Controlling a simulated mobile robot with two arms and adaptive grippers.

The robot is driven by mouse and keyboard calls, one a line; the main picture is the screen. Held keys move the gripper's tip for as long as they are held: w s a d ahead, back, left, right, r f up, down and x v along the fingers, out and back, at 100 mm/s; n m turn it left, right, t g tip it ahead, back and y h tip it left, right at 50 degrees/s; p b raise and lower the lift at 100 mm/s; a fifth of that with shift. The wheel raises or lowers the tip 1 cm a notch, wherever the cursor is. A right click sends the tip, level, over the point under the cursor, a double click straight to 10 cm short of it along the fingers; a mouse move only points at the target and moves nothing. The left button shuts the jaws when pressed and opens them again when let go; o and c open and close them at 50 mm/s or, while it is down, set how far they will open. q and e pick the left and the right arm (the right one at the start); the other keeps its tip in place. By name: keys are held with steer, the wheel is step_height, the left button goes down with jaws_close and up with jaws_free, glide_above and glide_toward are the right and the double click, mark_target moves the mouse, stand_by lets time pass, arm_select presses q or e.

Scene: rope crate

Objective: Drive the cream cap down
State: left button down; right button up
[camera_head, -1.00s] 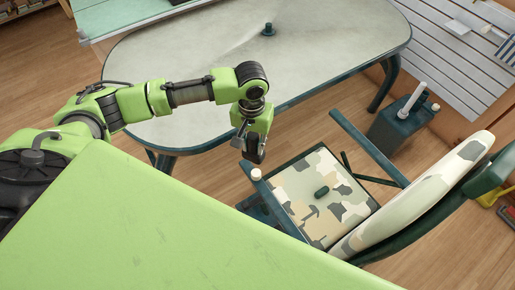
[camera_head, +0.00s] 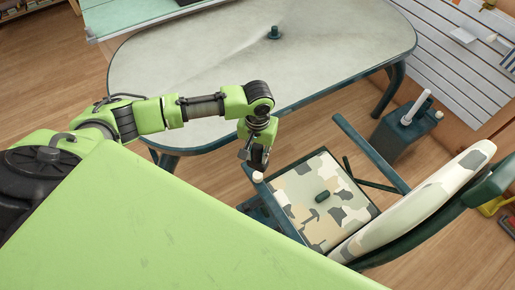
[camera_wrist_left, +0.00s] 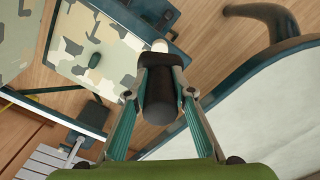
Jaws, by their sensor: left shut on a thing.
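The cream cap (camera_head: 257,176) sits at the near-left corner of a chair with a camouflage seat, and it also shows in the left wrist view (camera_wrist_left: 160,45). My left gripper (camera_head: 254,160) is shut on a dark cylindrical thing (camera_wrist_left: 160,100), held directly over the cap. In the left wrist view the far end of the dark thing overlaps the cap's edge. I cannot tell whether the two touch. My right gripper is not in view.
The camouflage chair seat (camera_head: 318,210) carries a small dark green object (camera_head: 322,197). The chair's bar (camera_head: 370,152) and padded back (camera_head: 415,200) stand to the right. A grey table (camera_head: 330,50) with a dark knob (camera_head: 274,33) is behind. A dark green box (camera_head: 405,132) stands right.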

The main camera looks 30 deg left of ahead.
arm_select(q)
steer(key=shift+f, duration=0.1)
steer(key=shift+f+p, duration=0.1)
steer(key=shift+p, duration=0.45)
steer(key=shift+f, duration=0.15)
step_height(320, 180, down, 8)
steer(key=b, duration=0.3)
steer(key=shift+s+d+r, duration=0.1)
steer(key=shift+s+r, duration=0.05)
steer(key=shift+r, duration=0.75)
step_height(320, 180, up, 6)
steer(key=p, duration=0.8)
steer(key=shift+r, duration=0.1)
